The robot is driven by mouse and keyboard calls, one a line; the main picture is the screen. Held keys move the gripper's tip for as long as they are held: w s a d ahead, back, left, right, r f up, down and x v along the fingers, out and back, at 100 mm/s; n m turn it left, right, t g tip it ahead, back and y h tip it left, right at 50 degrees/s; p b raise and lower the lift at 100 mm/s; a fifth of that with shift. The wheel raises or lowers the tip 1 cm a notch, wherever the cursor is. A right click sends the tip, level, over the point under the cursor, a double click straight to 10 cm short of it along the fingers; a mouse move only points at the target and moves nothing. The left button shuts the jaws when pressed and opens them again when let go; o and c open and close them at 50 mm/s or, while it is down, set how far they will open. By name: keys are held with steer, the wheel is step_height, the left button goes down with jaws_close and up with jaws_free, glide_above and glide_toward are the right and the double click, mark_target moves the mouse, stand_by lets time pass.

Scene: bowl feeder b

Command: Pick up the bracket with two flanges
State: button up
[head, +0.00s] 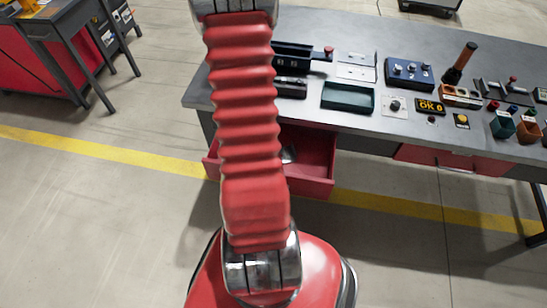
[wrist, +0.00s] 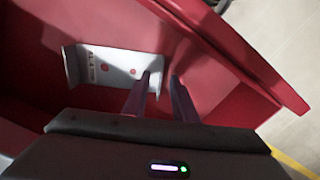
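The bracket (wrist: 118,64) is a pale grey metal plate with red-looking holes, small markings and a raised flange at each end. It lies in the open red drawer (wrist: 225,65), which also shows in the head view (head: 312,183). My gripper (wrist: 161,77) points into the drawer with two dark fingers apart. The fingertips appear at the bracket's right end, with its right flange showing around the gap between them; I cannot tell whether they touch it. In the head view my red arm hides the gripper and most of the drawer's left part.
The grey workbench (head: 450,50) stands above the drawer. The floor in front is clear.

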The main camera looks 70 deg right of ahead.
steer(key=shift+c, duration=0.3)
jaws_close()
steer(key=shift+r, duration=0.1)
step_height(320, 180, up, 18)
stand_by(1.0)
stand_by(0.4)
